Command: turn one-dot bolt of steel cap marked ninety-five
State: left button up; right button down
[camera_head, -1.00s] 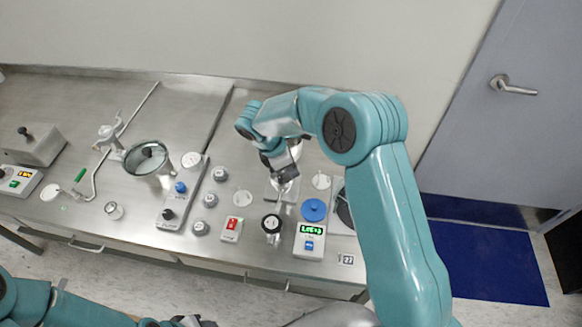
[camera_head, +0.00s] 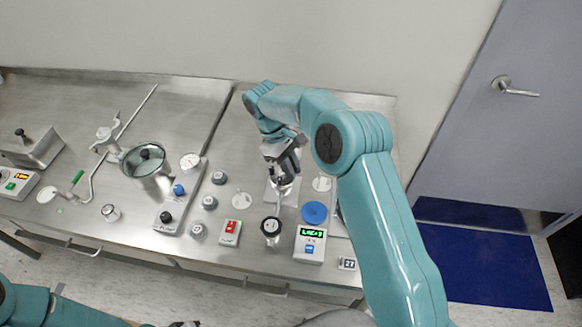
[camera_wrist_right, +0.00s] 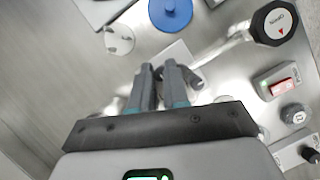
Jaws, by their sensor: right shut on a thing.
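My right gripper (camera_head: 283,187) is over the bench, above a pale square plate (camera_head: 271,196). In the right wrist view its fingers (camera_wrist_right: 160,74) are close together on a small steel part (camera_wrist_right: 193,80), mostly hidden by the fingers. A steel tube runs from there to a round black-rimmed fitting (camera_wrist_right: 275,24) with a white face and red mark, also in the head view (camera_head: 270,226). I cannot make out a ninety-five mark or a one-dot bolt. Part of my left gripper (camera_head: 184,323) shows at the bottom edge; its jaws are unclear.
A blue disc (camera_head: 314,212) and a box with a green display (camera_head: 310,244) stand right of the fitting. A red-switch box (camera_head: 230,232) and several small grey knobs (camera_head: 209,202) are left.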

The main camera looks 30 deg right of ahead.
jog(key=shift+w+r+m+y, duration=0.1)
jog(key=shift+m+y, duration=0.2)
jog(key=shift+m, duration=0.6)
jog(key=c, duration=1.1)
grip_release()
jog(key=d+v, duration=0.1)
jog(key=v, duration=0.6)
jog(key=shift+a+r, duration=0.2)
jog(key=shift+a, duration=0.2)
jog(key=shift+w, duration=0.1)
